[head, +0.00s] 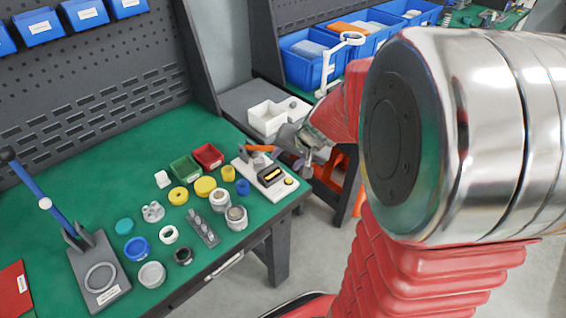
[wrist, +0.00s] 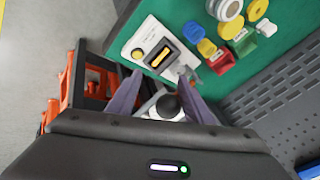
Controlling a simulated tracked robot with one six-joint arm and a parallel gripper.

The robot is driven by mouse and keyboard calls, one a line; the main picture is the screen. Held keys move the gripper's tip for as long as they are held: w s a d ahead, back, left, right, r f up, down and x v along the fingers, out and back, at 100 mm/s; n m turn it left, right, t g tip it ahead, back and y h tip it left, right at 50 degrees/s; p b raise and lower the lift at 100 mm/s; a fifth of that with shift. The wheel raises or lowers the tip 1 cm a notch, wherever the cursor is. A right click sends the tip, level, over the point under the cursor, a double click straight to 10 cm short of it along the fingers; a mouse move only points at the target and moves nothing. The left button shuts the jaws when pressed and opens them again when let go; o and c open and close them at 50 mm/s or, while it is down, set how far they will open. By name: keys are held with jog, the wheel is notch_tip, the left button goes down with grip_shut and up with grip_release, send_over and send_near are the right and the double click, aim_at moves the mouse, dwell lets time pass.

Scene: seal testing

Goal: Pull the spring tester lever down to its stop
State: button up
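A black round knob (wrist: 168,106), apparently the lever's end, shows between my two fingers, nearer the right one. My gripper (wrist: 157,88) has its fingers apart, with gaps visible beside the knob. In the head view my gripper (head: 277,152) is over the tester's back edge and partly hides it. The lever's shaft is mostly hidden.
Yellow and blue rings, several metal parts, a green bin (head: 186,168) and a red bin (head: 208,156) stand left of the tester. A blue-levered press (head: 98,272) stands at the far left. A white box (head: 278,117) sits behind. An orange-and-black rack (wrist: 62,105) is beside the bench.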

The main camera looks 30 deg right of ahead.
jog(key=v, duration=0.8)
jog(key=shift+s+r, duration=0.15)
jog(key=shift+s, duration=0.05)
jog(key=shift+c, duration=0.4)
jog(key=shift+a, duration=0.15)
jog(key=shift+c, duration=0.8)
jog(key=shift+s+a+r, duration=0.15)
jog(key=shift+a+r, duration=0.05)
jog(key=shift+a, duration=0.15)
jog(key=shift+c, duration=0.7)
jog(key=s+a+r+n, duration=0.1)
jog(key=a, duration=0.1)
jog(key=s+a+r+n, duration=0.1)
jog(key=s+a, duration=0.1)
jog(key=a, duration=0.1)
jog(key=s+a+r+n, duration=0.1)
jog(key=s+a+n, duration=0.1)
jog(key=a, duration=0.1)
jog(key=shift+s+a+g, duration=0.2)
jog(key=shift+g, duration=0.1)
grip_shut()
jog(key=s+a+r+n, duration=0.1)
jog(key=s+a+n, duration=0.3)
jog(key=s, duration=0.4)
jog(key=shift+s+a+r+h, duration=0.25)
jog(key=shift+a+r+h, duration=0.05)
jog(key=shift+r+h, duration=0.1)
